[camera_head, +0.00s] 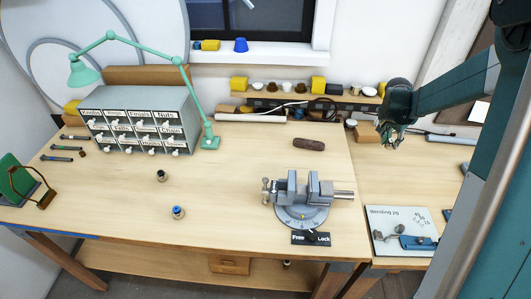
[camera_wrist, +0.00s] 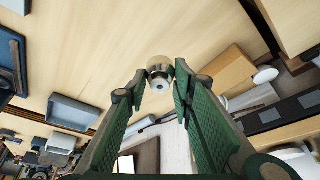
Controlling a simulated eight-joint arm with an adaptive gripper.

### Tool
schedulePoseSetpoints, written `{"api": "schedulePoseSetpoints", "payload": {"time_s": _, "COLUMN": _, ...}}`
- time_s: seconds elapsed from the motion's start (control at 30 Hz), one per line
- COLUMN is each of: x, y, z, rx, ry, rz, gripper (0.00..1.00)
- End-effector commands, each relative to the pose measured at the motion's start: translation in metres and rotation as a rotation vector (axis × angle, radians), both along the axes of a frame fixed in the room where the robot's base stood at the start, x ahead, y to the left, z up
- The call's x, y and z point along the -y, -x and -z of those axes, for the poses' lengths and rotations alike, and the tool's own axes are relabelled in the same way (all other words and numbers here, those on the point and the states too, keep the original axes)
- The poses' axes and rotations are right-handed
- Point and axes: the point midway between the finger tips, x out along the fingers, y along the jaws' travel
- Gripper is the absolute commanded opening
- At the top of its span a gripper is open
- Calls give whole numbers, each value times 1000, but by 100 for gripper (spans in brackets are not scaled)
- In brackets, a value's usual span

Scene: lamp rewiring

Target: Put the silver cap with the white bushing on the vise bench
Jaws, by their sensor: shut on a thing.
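My gripper (camera_head: 391,141) is raised at the right, above the right bench section near the back shelf. In the wrist view its fingertips (camera_wrist: 160,80) are closed on the small silver cap with the white bushing (camera_wrist: 159,69). The cap has a pale end with a dark centre. In the head view the cap is too small and covered to make out clearly. The vise bench (camera_head: 110,190) is the large wooden table left of my gripper. The grey vise (camera_head: 304,191) stands on its right part.
A cap with a blue top (camera_head: 178,212) and a dark-topped cap (camera_head: 162,176) stand mid-bench. A drawer cabinet (camera_head: 140,119) and green lamp (camera_head: 115,38) are behind them. A brown roll (camera_head: 309,144) lies behind the vise. The bending jig (camera_head: 403,231) is at the right. The bench centre has free room.

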Motion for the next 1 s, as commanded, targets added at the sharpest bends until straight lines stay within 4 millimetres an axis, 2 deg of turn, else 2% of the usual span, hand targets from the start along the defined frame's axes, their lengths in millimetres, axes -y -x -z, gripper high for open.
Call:
{"api": "schedulePoseSetpoints", "payload": {"time_s": 0.03, "x": -16, "y": -5, "z": -1, "rx": 0, "ry": 0, "rz": -18, "gripper": 11}}
{"api": "schedulePoseSetpoints", "payload": {"time_s": 0.5, "x": -157, "y": -38, "z": -6, "rx": 0, "ry": 0, "rz": -175, "gripper": 11}}
{"api": "schedulePoseSetpoints", "payload": {"time_s": 1.0, "x": -311, "y": -47, "z": -11, "rx": 0, "ry": 0, "rz": -341, "gripper": 11}}
